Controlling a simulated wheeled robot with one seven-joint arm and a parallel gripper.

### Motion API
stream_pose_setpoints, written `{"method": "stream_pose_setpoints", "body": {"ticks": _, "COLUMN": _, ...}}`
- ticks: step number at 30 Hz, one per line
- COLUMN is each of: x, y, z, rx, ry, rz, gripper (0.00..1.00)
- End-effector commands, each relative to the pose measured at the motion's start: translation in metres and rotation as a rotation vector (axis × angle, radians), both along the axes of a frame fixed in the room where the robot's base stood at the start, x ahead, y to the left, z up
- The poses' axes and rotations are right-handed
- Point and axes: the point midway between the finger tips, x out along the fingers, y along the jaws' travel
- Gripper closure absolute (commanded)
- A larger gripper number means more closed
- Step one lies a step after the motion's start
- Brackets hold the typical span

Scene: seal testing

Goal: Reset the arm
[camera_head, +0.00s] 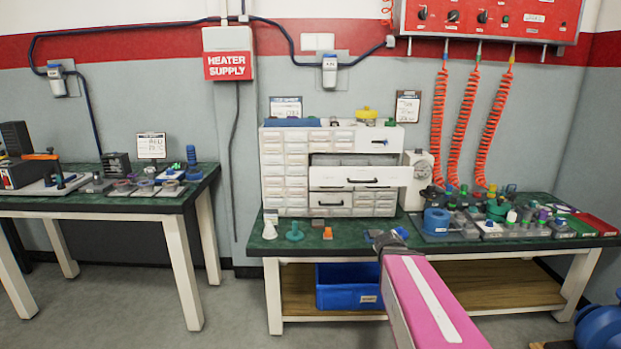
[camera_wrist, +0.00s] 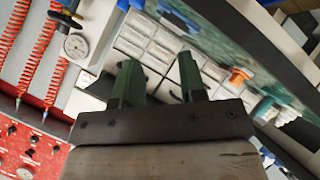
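My arm, pink with a white stripe, reaches from the bottom right of the head view towards the front edge of the right-hand table (camera_head: 340,251). My gripper (camera_head: 388,238) is small there, in front of the white drawer cabinet (camera_head: 285,175). In the wrist view my gripper (camera_wrist: 160,72) shows two green fingers set apart with nothing between them. The cabinet's white drawers (camera_wrist: 150,45) lie beyond the fingers. One wide upper drawer (camera_head: 350,178) is pulled out.
A green cone-shaped piece (camera_head: 294,232) and an orange piece (camera_head: 328,234) stand on the tabletop left of my gripper. Trays of small parts (camera_head: 490,228) fill its right side. A blue bin (camera_head: 345,288) sits on the lower shelf. Red coiled hoses (camera_head: 462,125) hang behind.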

Motion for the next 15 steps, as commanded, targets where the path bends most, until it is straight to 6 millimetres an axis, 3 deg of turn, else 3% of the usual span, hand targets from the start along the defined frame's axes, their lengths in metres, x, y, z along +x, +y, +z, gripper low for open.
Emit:
{"method": "stream_pose_setpoints", "body": {"ticks": 3, "x": -0.034, "y": 0.014, "z": -0.041, "rx": 0.154, "ry": 0.187, "rz": -0.128, "gripper": 0.62}}
{"method": "stream_pose_setpoints", "body": {"ticks": 7, "x": -0.078, "y": 0.037, "z": -0.081, "rx": 0.314, "ry": 0.41, "rz": -0.262, "gripper": 0.62}}
{"method": "stream_pose_setpoints", "body": {"ticks": 12, "x": -0.134, "y": 0.07, "z": -0.112, "rx": 0.47, "ry": 0.678, "rz": -0.401, "gripper": 0.62}}
{"method": "stream_pose_setpoints", "body": {"ticks": 15, "x": -0.158, "y": 0.085, "z": -0.12, "rx": 0.524, "ry": 0.789, "rz": -0.451, "gripper": 0.62}}
